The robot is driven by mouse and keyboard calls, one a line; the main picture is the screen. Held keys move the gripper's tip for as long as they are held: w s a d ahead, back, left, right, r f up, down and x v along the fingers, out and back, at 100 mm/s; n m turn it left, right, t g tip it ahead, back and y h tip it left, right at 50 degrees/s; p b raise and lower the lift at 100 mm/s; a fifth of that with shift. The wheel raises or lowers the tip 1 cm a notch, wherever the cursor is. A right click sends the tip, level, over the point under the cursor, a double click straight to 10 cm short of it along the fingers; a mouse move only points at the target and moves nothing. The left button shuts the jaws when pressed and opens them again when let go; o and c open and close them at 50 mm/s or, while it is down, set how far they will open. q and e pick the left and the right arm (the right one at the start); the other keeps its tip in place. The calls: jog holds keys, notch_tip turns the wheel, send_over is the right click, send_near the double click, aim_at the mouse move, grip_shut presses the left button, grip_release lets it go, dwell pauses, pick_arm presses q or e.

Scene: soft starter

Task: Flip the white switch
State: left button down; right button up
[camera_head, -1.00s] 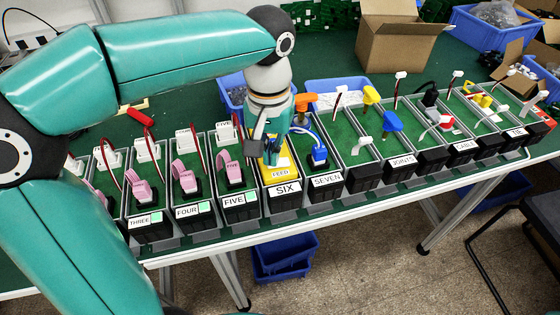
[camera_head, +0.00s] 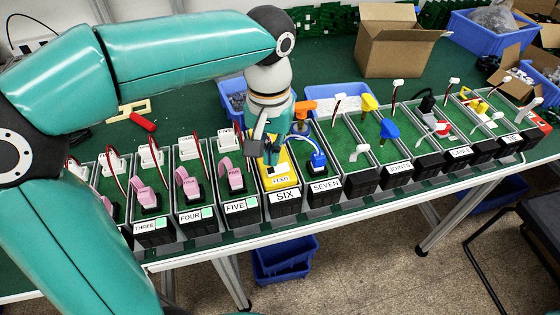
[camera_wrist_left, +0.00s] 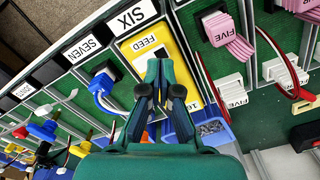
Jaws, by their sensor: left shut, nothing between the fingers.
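The yellow FEED panel (camera_head: 268,179) sits in the bin marked SIX, near the middle of the row. A small white patch (camera_head: 282,169) shows just above its FEED label; I cannot tell for sure whether it is the white switch. In the left wrist view the yellow panel (camera_wrist_left: 140,62) lies behind my fingers, which hide part of it. My left gripper (camera_head: 268,154) points down over the panel, shut and empty. It also shows in the left wrist view (camera_wrist_left: 161,64). Whether its tips touch the panel is unclear. My right gripper is not in view.
Bin FIVE, with a pink-strapped plug (camera_head: 235,177), is on the left. Bin SEVEN, with a blue plug (camera_head: 318,160), is on the right. An orange-handled part (camera_head: 304,106) stands close behind. More bins fill the row. A cardboard box (camera_head: 390,50) stands farther back.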

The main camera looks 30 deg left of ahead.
aim_at(272, 170)
pick_arm(q)
jog(key=shift+r+p, duration=1.7)
jog(key=shift+r, duration=0.4)
